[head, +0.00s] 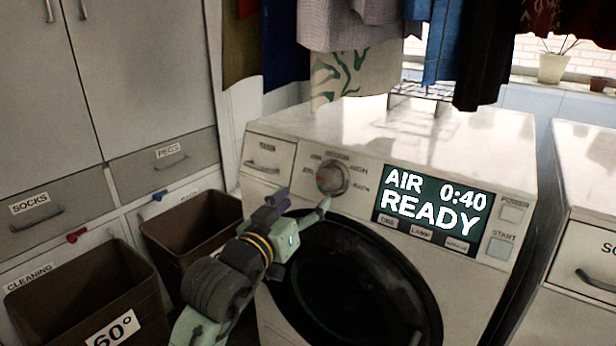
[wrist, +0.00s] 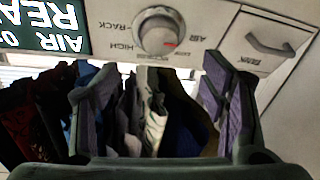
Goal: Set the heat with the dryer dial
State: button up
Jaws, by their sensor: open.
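The dryer dial (head: 332,178) is a round grey knob on the white dryer's front panel, ringed by labels including AIR, HIGH and RACK. In the wrist view, which is upside down, the dial (wrist: 158,35) shows a red mark on its AIR side. The dryer display (head: 436,208) reads AIR, 0:40, READY. My gripper (head: 302,203) is open and empty, in front of the panel just below the dial. In the wrist view its two fingers (wrist: 158,76) are spread to either side of the dial's line, apart from it.
The dark round dryer door (head: 350,285) lies below my gripper. A TANK drawer (head: 270,157) is left of the dial; POWER (head: 512,214) and START (head: 501,248) buttons are at the right. Clothes (head: 350,25) hang above the dryer. Brown bins (head: 190,228) stand at the left.

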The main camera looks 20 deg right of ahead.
aim_at(326, 180)
jog(key=p+x, duration=0.3)
jog(key=x, duration=0.6)
jog(key=shift+w+d, duration=0.15)
jog(key=shift+d, duration=0.2)
jog(key=shift+w+d+f, duration=0.1)
jog(key=shift+w+d, duration=0.2)
jog(key=shift+w, duration=0.05)
jog(key=c, duration=1.1)
